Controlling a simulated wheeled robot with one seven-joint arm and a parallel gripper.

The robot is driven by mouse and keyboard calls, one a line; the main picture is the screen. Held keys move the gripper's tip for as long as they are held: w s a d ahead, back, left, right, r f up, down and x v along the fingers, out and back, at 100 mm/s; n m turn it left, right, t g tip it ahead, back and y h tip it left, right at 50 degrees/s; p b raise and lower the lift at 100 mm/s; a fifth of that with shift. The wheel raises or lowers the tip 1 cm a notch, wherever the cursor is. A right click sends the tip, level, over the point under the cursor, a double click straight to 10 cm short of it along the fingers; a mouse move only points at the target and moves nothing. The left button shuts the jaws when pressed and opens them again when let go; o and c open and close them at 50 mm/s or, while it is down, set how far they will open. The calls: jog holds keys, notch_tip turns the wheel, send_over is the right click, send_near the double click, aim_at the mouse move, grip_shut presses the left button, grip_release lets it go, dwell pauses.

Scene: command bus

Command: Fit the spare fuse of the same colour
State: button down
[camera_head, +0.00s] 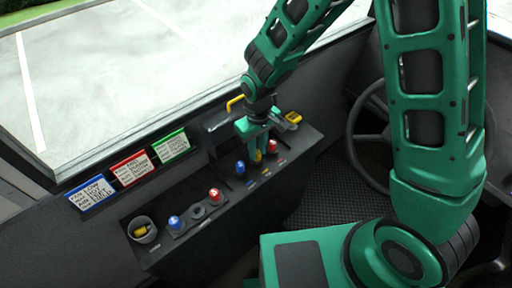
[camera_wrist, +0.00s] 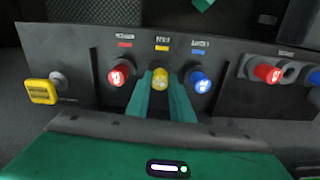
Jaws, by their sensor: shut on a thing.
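My gripper (camera_head: 257,148) is shut on a yellow fuse (camera_wrist: 160,79), its fingers on either side of it. This fuse is in line between a blue fuse (camera_head: 240,169) and a red fuse (camera_head: 272,146) in the right-hand row of the console. I cannot tell whether its base is still seated. In the left-hand row an empty dark socket (camera_head: 198,212) lies between a blue fuse (camera_head: 175,222) and a red fuse (camera_head: 214,194). The empty socket also shows in the wrist view (camera_wrist: 291,72).
Blue (camera_head: 91,193), red (camera_head: 133,167) and green (camera_head: 171,145) cards with text stand along the panel under the window. A yellow block (camera_head: 292,118) is at the console's far right end. A steering wheel (camera_head: 356,130) is to the right.

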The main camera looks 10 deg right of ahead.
jog(key=shift+f, duration=0.1)
jog(key=c, duration=1.5)
grip_release()
notch_tip(320, 180, up, 11)
jog(key=shift+w+f, duration=0.1)
